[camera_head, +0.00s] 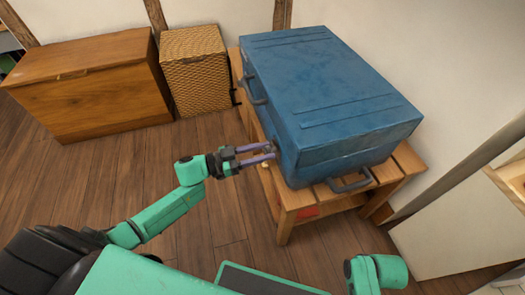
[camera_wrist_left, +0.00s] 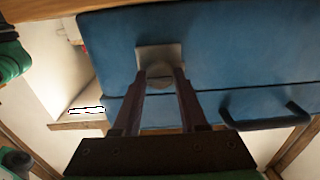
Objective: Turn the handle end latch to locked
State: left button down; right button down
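The blue case (camera_head: 335,90) lies on a wooden stand, its lid closed. In the head view the latch is mostly hidden by the fingers. My right gripper is not in view.
A dark handle (camera_wrist_left: 265,116) is on the same side as the latch. Another handle (camera_head: 352,182) is on the front end. The slatted wooden stand (camera_head: 405,160) is under the case. A wicker basket (camera_head: 195,72) and wooden chest (camera_head: 90,88) stand left. The floor (camera_head: 130,165) is clear.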

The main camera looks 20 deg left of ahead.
pick_arm(q)
jog(key=shift+m, duration=1.2)
jog(key=m, duration=0.2)
jog(key=shift+m, duration=0.4)
jog(key=m, duration=0.2)
jog(key=shift+s+f+m, duration=0.1)
jog(key=shift+m, duration=0.2)
jog(key=shift+d+f+m+b, duration=0.1)
jog(key=shift+m+b, duration=2)
jog(key=shift+m, duration=3.1)
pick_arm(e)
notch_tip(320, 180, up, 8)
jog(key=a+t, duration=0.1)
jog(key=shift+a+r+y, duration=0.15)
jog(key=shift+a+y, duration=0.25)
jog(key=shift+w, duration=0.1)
pick_arm(q)
jog(key=shift+c, duration=2.4)
grip_release()
